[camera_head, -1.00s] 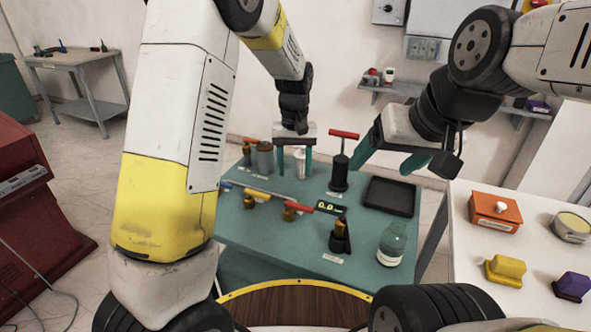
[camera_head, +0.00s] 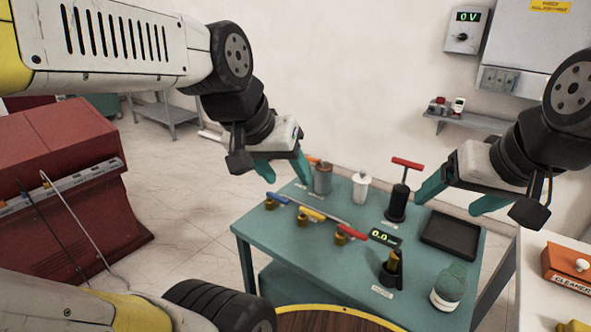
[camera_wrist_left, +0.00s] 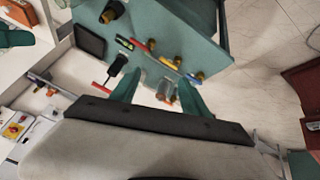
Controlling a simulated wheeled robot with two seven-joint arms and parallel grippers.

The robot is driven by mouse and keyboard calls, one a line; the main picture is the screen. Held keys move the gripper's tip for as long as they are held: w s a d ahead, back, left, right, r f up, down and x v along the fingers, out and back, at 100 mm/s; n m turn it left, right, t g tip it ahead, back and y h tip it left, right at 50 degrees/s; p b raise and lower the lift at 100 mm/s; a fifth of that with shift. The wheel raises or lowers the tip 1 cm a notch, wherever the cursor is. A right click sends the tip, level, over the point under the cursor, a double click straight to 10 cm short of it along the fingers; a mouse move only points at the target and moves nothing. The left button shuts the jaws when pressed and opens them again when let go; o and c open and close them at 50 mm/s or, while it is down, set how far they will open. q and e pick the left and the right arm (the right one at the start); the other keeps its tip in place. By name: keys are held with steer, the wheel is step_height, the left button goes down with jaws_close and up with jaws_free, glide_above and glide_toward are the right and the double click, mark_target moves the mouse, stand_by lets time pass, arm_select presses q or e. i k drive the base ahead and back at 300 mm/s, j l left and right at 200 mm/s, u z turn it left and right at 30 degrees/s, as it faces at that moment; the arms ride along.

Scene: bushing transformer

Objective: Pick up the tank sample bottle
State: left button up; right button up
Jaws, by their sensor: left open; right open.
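The tank sample bottle cannot be told for certain. A clear bottle with a teal top and white label (camera_head: 449,285) stands upright at the table's front right. A grey canister (camera_head: 322,177) and a white bottle (camera_head: 361,188) stand at the back. My left gripper (camera_head: 284,172) is open and empty at the table's back left, near the canister in the picture. In the left wrist view, its open fingers (camera_wrist_left: 158,90) frame the canister (camera_wrist_left: 165,88), apart from it. My right gripper (camera_head: 448,205) is open and empty over the back right, beyond the teal-topped bottle.
The teal table (camera_head: 300,265) holds a black pump with a red T-handle (camera_head: 398,200), a black tray (camera_head: 451,234), several coloured valve handles, a small display (camera_head: 385,237) and a dark fitting (camera_head: 391,268). A red cabinet (camera_head: 70,180) stands left; a white table is at right.

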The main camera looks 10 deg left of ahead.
mark_target(449, 286)
steer(key=k+j+z, duration=0.8)
steer(key=j, duration=0.15)
steer(key=i+j, duration=0.05)
steer(key=i, duration=0.05)
